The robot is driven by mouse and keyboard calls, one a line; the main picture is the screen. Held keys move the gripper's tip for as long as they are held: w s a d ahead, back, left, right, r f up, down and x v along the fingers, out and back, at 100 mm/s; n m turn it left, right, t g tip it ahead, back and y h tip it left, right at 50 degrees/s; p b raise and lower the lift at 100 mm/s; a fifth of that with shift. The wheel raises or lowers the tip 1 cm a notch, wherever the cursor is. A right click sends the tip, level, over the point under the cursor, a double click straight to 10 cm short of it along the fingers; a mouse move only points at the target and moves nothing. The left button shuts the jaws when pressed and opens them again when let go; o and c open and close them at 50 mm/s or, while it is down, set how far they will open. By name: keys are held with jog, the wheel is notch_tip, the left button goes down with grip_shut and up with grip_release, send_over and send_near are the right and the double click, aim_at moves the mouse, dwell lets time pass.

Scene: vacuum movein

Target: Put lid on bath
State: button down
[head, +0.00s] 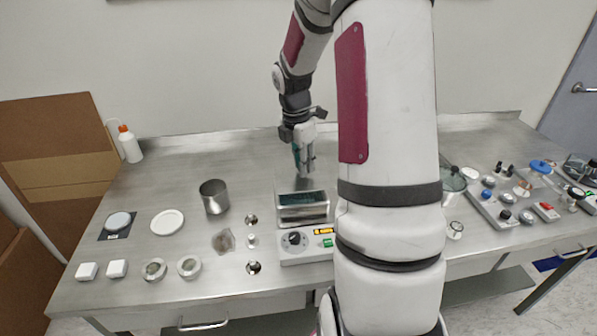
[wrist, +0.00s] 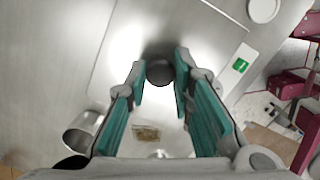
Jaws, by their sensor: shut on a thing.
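The bath (head: 303,215) is a metal box with a control panel on its front, standing mid-bench in the head view. My gripper (head: 306,172) is above it, pointing down. In the wrist view my gripper (wrist: 160,72) is shut on the round black knob of the lid (wrist: 208,48), a broad shiny metal sheet. The bath's green label (wrist: 240,65) shows beside the lid in the wrist view.
A metal beaker (head: 214,197) stands left of the bath. A white plate (head: 167,222), a balance (head: 118,221) and small dishes lie farther left. A wash bottle (head: 130,145) is at the back left. The right side is crowded with small apparatus, partly hidden by my arm.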

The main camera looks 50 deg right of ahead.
jog(key=shift+w+d+f, duration=0.1)
jog(key=shift+w+d, duration=0.05)
jog(key=shift+w, duration=0.45)
jog(key=shift+f, duration=1.7)
jog(key=shift+f, duration=0.6)
jog(key=c, duration=1.4)
grip_release()
